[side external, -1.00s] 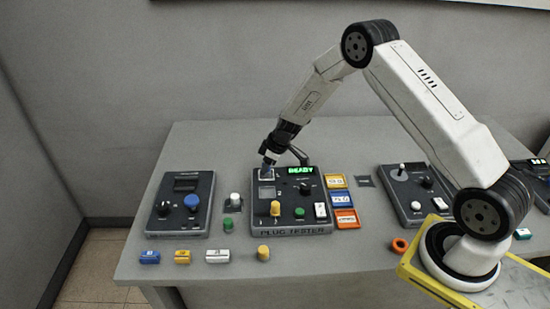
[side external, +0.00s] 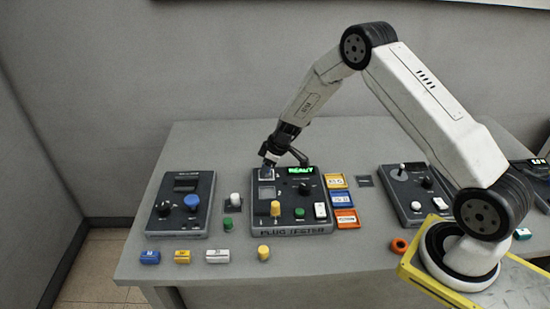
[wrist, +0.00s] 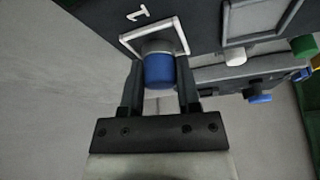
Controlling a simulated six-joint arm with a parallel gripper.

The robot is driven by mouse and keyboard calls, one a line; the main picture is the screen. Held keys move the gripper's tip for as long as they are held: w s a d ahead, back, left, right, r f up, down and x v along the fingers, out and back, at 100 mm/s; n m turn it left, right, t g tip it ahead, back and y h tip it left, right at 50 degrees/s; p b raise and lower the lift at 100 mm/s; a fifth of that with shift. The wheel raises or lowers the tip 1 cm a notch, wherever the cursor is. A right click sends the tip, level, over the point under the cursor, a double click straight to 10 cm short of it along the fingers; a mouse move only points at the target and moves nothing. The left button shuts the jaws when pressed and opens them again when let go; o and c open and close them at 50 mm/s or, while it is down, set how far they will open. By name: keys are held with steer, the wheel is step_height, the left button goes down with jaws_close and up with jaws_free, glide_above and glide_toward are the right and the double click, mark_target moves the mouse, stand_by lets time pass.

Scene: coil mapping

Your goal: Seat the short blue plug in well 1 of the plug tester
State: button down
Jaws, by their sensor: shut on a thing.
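The short blue plug (wrist: 159,70) is between the fingers of my gripper (wrist: 159,80) in the wrist view. My gripper is shut on it. The plug's grey end is at well 1 (wrist: 127,39), a white square frame marked "1". How deep the plug sits in the well is not clear. The plug tester (side external: 257,227) stands mid-table in the side view with its green display lit. There, my gripper (side external: 268,163) is at the tester's back left corner and largely hides the plug and well.
A second empty square well (side external: 267,191) lies in front of well 1. A yellow plug (side external: 275,209) stands on the tester. A green plug (side external: 228,223) and white plug (side external: 235,199) stand left of it. Panels flank the tester on both sides.

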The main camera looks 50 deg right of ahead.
steer(key=shift+f, duration=0.2)
stand_by(0.4)
jaws_free()
stand_by(0.5)
steer(key=shift+r, duration=0.15)
steer(key=shift+r, duration=3.3)
